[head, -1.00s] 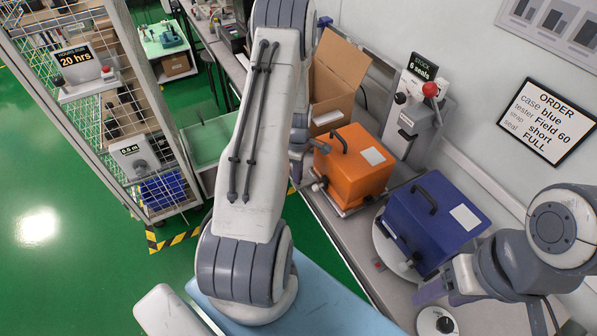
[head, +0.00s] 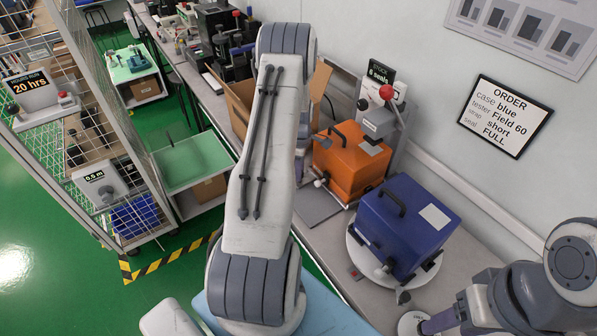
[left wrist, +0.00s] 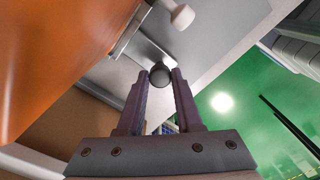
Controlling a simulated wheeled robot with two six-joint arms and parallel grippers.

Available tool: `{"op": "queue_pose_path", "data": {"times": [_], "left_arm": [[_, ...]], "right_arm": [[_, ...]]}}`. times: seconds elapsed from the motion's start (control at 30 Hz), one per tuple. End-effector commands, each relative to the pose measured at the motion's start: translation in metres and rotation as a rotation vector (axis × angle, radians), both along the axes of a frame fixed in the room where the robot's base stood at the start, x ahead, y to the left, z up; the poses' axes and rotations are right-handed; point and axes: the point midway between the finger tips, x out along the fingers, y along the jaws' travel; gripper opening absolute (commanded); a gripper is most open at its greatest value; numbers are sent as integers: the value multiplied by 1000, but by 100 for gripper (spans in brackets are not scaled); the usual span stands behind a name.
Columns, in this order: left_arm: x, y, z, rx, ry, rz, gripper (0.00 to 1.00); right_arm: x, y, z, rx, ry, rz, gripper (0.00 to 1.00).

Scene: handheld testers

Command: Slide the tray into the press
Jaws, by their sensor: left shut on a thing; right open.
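The tray (head: 338,198) is a thin metal plate under an orange case (head: 350,158). The case's far part is below the head of the press (head: 380,122), whose red-knobbed lever (head: 387,93) is raised. In the left wrist view, my left gripper (left wrist: 160,78) is shut on a dark round knob (left wrist: 159,73) in front of the tray; the orange case (left wrist: 45,60) fills the left side. My right gripper (head: 425,310) is open at lower right, apart from the tray.
A blue case (head: 405,225) stands on a round white turntable (head: 432,270) beside the press, close to my right gripper. An open cardboard box (head: 240,105) stands behind my left arm.

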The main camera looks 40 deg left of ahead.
Motion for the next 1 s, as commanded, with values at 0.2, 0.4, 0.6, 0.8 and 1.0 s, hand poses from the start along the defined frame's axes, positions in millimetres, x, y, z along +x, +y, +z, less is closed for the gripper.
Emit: {"op": "queue_pose_path", "data": {"times": [0.2,0.4,0.6,0.8,1.0], "left_arm": [[6,0,1,6,-13,0,38],[4,0,1,4,-10,0,65],[3,0,2,4,-8,0,65],[4,0,24,6,-12,0,65],[5,0,65,7,-13,-1,65]], "right_arm": [[0,0,0,0,0,0,58],[0,0,0,0,0,0,58],[0,0,0,0,0,0,58],[0,0,-5,0,0,0,58],[0,0,-12,0,0,0,58]]}}
